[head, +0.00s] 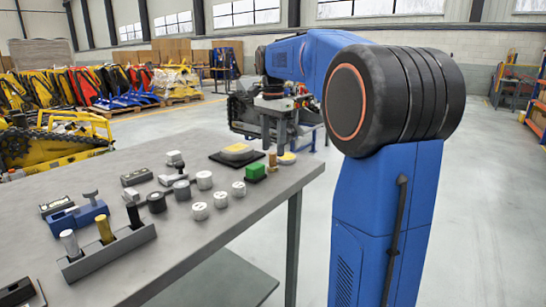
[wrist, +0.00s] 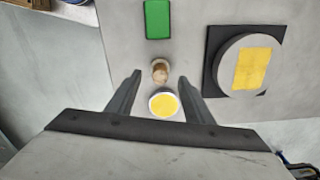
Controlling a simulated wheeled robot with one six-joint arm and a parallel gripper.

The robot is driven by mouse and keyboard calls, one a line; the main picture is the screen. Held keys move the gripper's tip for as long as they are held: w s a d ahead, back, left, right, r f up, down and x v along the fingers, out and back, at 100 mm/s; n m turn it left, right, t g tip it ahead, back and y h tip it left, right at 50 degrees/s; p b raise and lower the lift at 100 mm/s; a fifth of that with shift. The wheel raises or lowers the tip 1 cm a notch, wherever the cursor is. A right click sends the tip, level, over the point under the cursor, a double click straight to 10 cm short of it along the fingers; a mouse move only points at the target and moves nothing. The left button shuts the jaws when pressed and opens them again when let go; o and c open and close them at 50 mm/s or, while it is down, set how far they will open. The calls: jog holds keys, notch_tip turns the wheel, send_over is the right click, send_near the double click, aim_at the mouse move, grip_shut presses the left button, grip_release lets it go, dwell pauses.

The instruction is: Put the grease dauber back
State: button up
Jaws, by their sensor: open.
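A small upright wooden-handled piece, which looks like the grease dauber (head: 272,160), stands near the right corner of the grey workbench. In the wrist view the dauber (wrist: 160,71) is seen from above, with a round wooden top. A small round tin with a yellow top (head: 286,158) stands close beside it and also shows in the wrist view (wrist: 163,105). My gripper (wrist: 158,77) is open, with a finger on either side of the dauber in the picture. I see no contact, and the height between them is unclear. The gripper is not clear in the head view.
A green block (head: 255,171) and a large yellow-labelled disc on a black pad (head: 237,150) are nearby. Several labelled round weights (head: 221,199) stand further left. A grey rack (head: 110,254) with upright cylinders and a blue fixture (head: 80,217) are at the bench's near left.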

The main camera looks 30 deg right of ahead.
aim_at(274, 153)
notch_tip(274, 153, up, 7)
jog(key=shift+f, duration=0.1)
jog(key=shift+s, duration=0.15)
dwell(0.6)
